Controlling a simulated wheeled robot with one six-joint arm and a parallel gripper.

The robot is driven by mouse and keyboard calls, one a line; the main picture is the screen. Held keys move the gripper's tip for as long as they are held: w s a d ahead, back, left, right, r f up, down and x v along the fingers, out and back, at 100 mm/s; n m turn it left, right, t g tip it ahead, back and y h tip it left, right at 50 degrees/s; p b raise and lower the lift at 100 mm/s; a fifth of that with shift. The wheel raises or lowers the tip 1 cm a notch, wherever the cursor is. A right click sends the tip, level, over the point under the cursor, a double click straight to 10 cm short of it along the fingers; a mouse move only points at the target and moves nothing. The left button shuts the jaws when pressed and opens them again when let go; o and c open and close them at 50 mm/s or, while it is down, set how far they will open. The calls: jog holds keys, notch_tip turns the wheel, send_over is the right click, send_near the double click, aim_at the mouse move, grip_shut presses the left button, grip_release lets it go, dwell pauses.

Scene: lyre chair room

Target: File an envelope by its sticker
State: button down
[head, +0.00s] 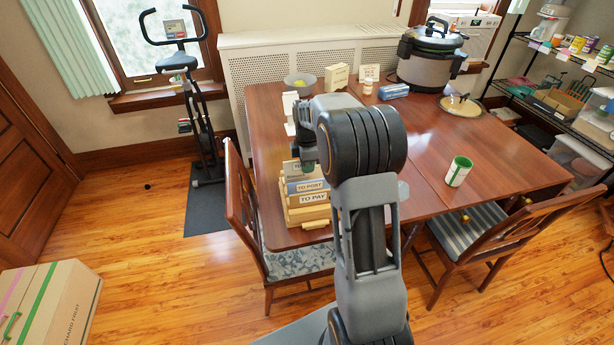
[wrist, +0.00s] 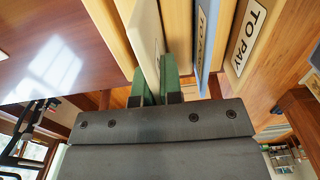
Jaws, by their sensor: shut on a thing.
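A wooden letter sorter (head: 307,215) stands on the table's near left edge, with labelled dividers in a row. "TO PAY" (head: 313,198) is at the front, a blue-edged "TO POST" (head: 310,186) is behind it, and a further label at the back is partly covered by my arm. In the wrist view, my gripper (wrist: 158,72) has its green fingers shut on a pale envelope (wrist: 143,30). The envelope stands on edge between two wooden dividers, left of the "TO PAY" divider (wrist: 246,38). Its sticker is not visible. How deep it sits I cannot tell.
Chairs stand at the near left (head: 247,200) and near right (head: 500,232). Its middle is mostly clear.

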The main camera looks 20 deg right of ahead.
aim_at(308, 175)
jog(key=shift+f, duration=2.1)
jog(key=shift+f, duration=0.15)
jog(key=c, duration=1.3)
grip_release()
